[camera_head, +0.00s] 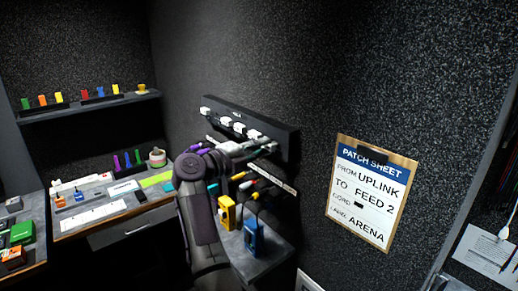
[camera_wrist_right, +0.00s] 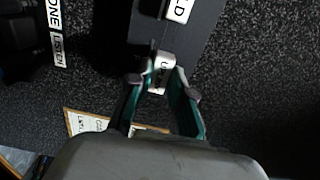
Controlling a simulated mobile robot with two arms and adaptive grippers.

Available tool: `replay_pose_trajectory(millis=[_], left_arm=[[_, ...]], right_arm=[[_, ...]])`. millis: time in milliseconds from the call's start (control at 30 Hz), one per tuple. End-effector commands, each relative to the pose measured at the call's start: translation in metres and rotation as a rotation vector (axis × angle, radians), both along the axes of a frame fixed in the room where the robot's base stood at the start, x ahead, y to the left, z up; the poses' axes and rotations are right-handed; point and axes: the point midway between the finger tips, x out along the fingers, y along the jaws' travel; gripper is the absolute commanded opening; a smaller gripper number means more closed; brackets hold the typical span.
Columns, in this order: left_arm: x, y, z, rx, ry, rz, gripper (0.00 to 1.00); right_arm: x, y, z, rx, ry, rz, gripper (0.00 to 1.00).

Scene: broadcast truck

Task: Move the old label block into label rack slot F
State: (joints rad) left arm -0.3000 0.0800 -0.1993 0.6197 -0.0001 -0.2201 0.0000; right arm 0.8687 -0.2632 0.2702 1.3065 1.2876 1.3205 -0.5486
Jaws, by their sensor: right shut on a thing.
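My right gripper (camera_head: 262,147) reaches up to the wall-mounted label rack (camera_head: 283,138), near its right end. In the right wrist view its two green-lined fingers (camera_wrist_right: 162,98) close on a small white label block (camera_wrist_right: 155,75), whose dark lettering is only partly readable, seemingly starting "UP". The block is at or very near the dark rack face (camera_wrist_right: 205,35); whether it is seated or free of the slot I cannot tell. Another white label (camera_wrist_right: 179,9) ending in "LD" sits on the rack beyond. Several white blocks (camera_head: 226,122) stand along the rack. My left gripper is not in view.
A patch sheet (camera_head: 372,190) hangs on the wall to the right. Below the rack are cords with coloured plugs, a yellow box (camera_head: 227,211) and a blue box (camera_head: 254,238). A cluttered desk (camera_head: 105,222) and a shelf (camera_head: 90,106) stand at left.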

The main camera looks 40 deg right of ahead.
Motion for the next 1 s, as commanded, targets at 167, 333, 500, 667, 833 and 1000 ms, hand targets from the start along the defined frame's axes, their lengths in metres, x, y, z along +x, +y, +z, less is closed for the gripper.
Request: replay_pose_trajectory(millis=[167,333,500,667,833,1000], left_arm=[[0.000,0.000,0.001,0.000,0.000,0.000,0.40],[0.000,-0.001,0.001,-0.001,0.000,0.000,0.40],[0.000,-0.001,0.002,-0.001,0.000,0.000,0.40],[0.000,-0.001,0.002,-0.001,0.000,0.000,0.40],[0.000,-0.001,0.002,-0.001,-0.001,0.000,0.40],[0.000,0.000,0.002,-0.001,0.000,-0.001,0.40]], right_arm=[[0.000,-0.005,0.000,0.000,0.000,-0.001,0.00],[0.001,-0.009,0.001,0.000,-0.001,-0.001,0.00],[0.001,-0.014,0.001,-0.001,-0.001,-0.001,0.00],[0.001,-0.014,0.001,-0.001,-0.001,0.000,0.35],[0.001,-0.014,0.000,0.000,-0.001,0.000,0.50],[0.001,-0.014,0.000,0.000,0.000,0.000,0.50]])
